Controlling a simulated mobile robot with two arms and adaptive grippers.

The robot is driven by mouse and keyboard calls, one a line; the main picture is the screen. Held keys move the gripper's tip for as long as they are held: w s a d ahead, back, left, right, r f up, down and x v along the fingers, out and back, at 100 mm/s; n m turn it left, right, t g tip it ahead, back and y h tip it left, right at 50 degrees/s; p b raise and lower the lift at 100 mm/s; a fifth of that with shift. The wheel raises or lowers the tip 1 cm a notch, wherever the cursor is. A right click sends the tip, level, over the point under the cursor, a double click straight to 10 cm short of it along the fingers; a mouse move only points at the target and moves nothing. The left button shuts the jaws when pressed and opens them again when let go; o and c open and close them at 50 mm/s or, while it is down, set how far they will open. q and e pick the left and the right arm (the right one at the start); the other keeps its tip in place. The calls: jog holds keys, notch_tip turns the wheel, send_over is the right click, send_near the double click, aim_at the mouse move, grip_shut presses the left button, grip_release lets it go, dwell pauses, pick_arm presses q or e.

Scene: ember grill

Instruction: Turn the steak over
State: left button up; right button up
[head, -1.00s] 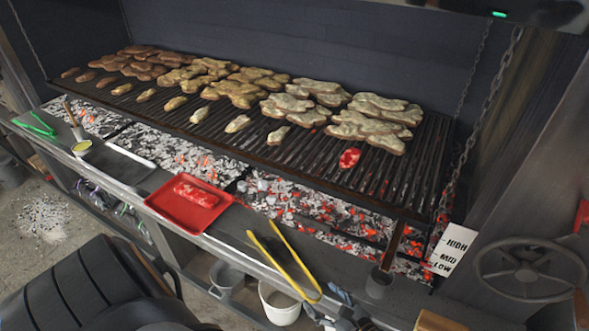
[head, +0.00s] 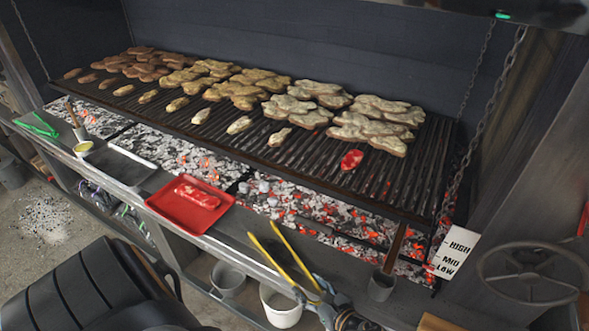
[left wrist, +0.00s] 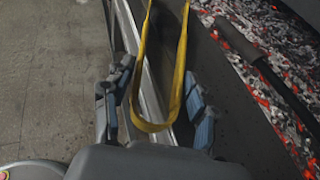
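A small red steak (head: 351,159) lies on the front right part of the grill grate (head: 415,165), up side red and raw-looking. Yellow tongs (head: 284,256) lie on the front ledge, their closed bend toward me. My left gripper (head: 325,295) is at that bend. In the left wrist view, the left gripper (left wrist: 160,108) is open, one finger on each side of the yellow tongs (left wrist: 152,124), with gaps visible on both sides. My right gripper is not in view.
A red tray (head: 160,203) with raw meat (head: 197,192) sits on the ledge left of the tongs. Browned pieces cover the grate behind. Glowing coals (head: 310,205) lie below it. A grey cup (head: 381,286) stands right of the tongs, and a handwheel (head: 530,273) is further right.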

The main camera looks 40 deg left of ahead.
pick_arm(q)
jog(key=shift+c, duration=0.6)
notch_tip(320, 180, up, 10)
jog(key=p, duration=0.5)
